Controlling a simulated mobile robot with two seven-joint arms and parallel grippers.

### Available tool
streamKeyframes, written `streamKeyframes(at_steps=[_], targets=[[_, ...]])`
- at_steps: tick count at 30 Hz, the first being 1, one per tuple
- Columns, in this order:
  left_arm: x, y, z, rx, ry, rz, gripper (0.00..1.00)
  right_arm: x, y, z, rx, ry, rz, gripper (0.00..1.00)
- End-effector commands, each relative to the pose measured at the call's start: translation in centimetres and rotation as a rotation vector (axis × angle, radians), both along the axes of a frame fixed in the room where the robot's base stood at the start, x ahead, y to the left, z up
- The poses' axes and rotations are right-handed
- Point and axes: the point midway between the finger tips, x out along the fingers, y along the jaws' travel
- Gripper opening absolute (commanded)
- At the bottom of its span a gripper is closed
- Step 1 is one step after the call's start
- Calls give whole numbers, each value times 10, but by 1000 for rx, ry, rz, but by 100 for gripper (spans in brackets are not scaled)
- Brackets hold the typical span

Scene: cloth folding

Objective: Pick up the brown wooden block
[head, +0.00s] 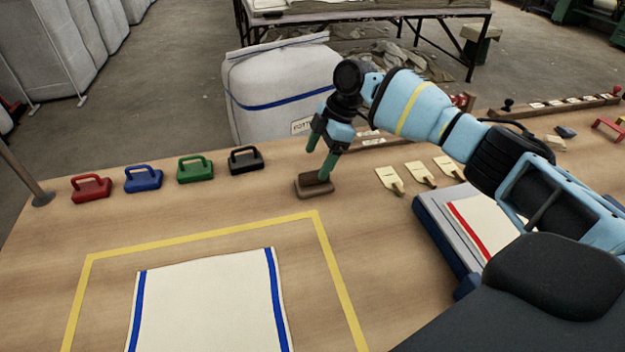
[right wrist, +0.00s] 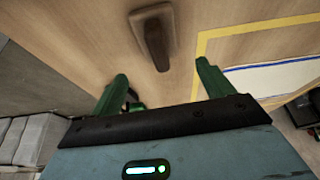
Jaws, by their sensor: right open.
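The brown wooden block (head: 303,188) lies on the table, just beyond the yellow tape frame's far right corner. In the right wrist view the block (right wrist: 140,22) shows a raised dark handle and lies ahead of the fingertips. My right gripper (head: 317,162) points down over the block, with green fingers spread apart. One fingertip overlaps the block in the head view; I cannot tell whether it touches. In the right wrist view the gripper (right wrist: 163,72) is open with nothing between its tips. My left gripper is not in view.
Red (head: 91,190), blue (head: 143,180), green (head: 195,171) and black (head: 245,161) handled blocks stand in a row at left. A white cloth with blue stripes (head: 208,305) lies inside the yellow tape (head: 200,237). Cream tags (head: 389,178) and a blue-edged tray (head: 440,236) lie right.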

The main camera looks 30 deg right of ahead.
Motion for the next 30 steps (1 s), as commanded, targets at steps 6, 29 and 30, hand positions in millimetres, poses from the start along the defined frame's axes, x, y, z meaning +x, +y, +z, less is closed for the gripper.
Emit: streamKeyframes(at_steps=[6, 29, 30], targets=[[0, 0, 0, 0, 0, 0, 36, 1, 6, -18, 0, 2, 0, 80], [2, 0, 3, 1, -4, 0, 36, 1, 19, -69, 1, 1, -1, 80], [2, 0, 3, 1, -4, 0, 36, 1, 19, -69, 1, 1, -1, 80]])
